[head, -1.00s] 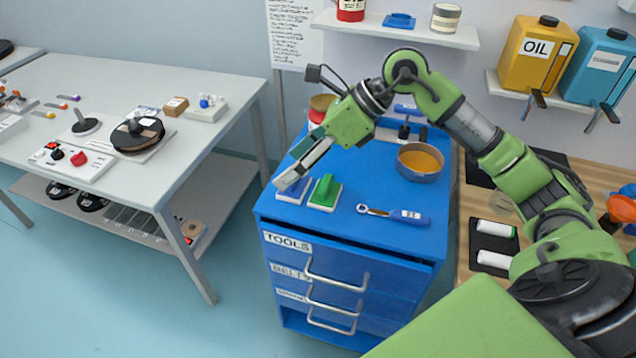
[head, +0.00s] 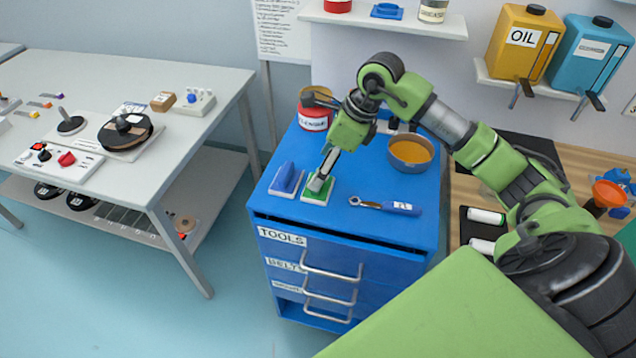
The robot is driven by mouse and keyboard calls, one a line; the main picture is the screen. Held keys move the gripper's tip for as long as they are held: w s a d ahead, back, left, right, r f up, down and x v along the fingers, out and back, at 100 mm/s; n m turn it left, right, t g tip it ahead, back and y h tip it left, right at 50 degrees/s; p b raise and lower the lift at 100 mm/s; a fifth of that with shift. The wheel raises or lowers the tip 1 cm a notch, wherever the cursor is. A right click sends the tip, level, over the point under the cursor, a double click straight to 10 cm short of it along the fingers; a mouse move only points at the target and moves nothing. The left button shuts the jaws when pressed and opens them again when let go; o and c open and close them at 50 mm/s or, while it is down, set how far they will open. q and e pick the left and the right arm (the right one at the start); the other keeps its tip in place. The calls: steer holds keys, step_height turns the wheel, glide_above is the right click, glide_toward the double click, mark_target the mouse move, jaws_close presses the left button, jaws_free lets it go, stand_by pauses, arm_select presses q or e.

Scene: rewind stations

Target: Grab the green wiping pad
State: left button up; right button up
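The green wiping pad (head: 323,197) lies on top of the blue tool cabinet, near its front edge, with a pale base rim showing. My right gripper (head: 319,184) is directly over it, with its fingertips at the pad's handle and hiding most of it. I cannot tell whether the fingers are closed on the handle or only around it. A blue wiping pad (head: 286,180) lies just left of the green one. My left gripper is not in view.
The cabinet top (head: 350,226) also bears a ratchet wrench (head: 384,205), a bowl of orange liquid (head: 410,152) and a red-and-white can (head: 315,120). A white table (head: 190,150) stands left across a gap. Oil containers (head: 524,42) stand on a wall shelf.

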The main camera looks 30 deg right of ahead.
steer(key=x, duration=0.1)
steer(key=p+x, duration=0.1)
steer(key=x, duration=0.1)
steer(key=shift+s+f, duration=0.15)
steer(key=shift+f, duration=0.55)
steer(key=c, duration=1.2)
